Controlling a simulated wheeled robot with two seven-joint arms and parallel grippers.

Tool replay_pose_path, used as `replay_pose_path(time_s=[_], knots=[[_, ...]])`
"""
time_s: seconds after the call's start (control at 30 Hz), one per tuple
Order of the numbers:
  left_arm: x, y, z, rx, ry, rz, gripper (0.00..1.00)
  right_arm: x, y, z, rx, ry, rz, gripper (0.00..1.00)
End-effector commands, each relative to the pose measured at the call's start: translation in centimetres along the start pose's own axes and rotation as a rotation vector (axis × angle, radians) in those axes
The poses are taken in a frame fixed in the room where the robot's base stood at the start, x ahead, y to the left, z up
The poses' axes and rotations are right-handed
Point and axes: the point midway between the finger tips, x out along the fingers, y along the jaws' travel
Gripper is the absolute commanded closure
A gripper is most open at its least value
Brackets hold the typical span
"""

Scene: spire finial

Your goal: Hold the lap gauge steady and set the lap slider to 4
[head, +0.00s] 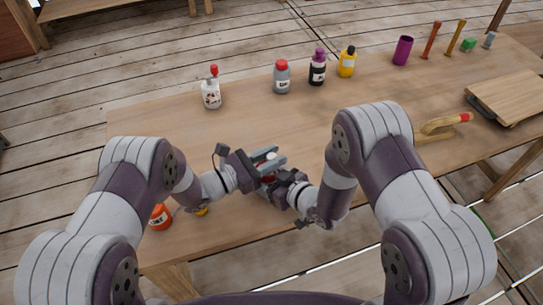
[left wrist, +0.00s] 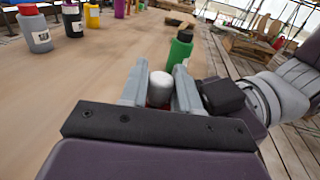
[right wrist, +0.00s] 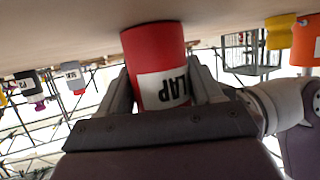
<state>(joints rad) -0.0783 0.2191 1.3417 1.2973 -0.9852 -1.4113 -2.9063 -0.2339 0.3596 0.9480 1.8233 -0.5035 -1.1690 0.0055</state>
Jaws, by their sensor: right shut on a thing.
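The lap gauge is a red cylinder (right wrist: 155,50) with a white label reading LAP, upside down in the right wrist view. My right gripper (right wrist: 166,88) is shut on its sides. In the head view the gauge (head: 268,180) is mostly hidden between my grippers. A white round top (left wrist: 160,88) shows above red in the left wrist view, between the fingers of my left gripper (left wrist: 160,84). The left fingers are apart, one on each side of the white top; contact is not clear. In the head view my left gripper (head: 271,162) is over the gauge. No slider marks or numbers are readable.
Several bottles stand at the back of the wooden table (head: 180,130), including a white one (head: 211,92) and a grey one (head: 282,78). An orange container (head: 159,216) is near the front left edge. A yellow-handled tool (head: 442,125) lies at right.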

Motion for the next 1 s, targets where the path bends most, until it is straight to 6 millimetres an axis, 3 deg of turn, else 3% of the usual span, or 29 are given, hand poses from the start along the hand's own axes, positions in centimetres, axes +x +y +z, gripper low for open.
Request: replay_pose_path(time_s=[0.3, 0.6, 0.63, 0.67, 0.7, 1.0], knots=[[-3.0, 0.9, 0.0, 0.000, 0.000, 0.003, 1.00, 0.0, 0.0, 0.0, 0.000, -0.001, 0.000, 0.70], [-3.4, 0.9, 0.0, 0.000, 0.001, 0.002, 1.00, 0.0, 0.1, 0.1, 0.002, -0.001, 0.003, 0.70], [-3.4, 0.9, 0.0, 0.000, 0.001, 0.002, 0.63, 0.0, 0.1, 0.1, 0.002, -0.001, 0.003, 0.70], [-3.4, 0.9, 0.0, 0.000, 0.001, 0.002, 0.53, 0.0, 0.1, 0.1, 0.002, -0.001, 0.003, 0.70], [-3.4, 0.9, 0.0, 0.000, 0.001, 0.002, 0.49, 0.0, 0.1, 0.1, 0.002, -0.001, 0.003, 0.70], [-3.3, 0.9, 0.5, 0.002, -0.001, 0.000, 0.49, 0.0, 0.0, 0.1, 0.001, -0.001, 0.001, 0.70]])
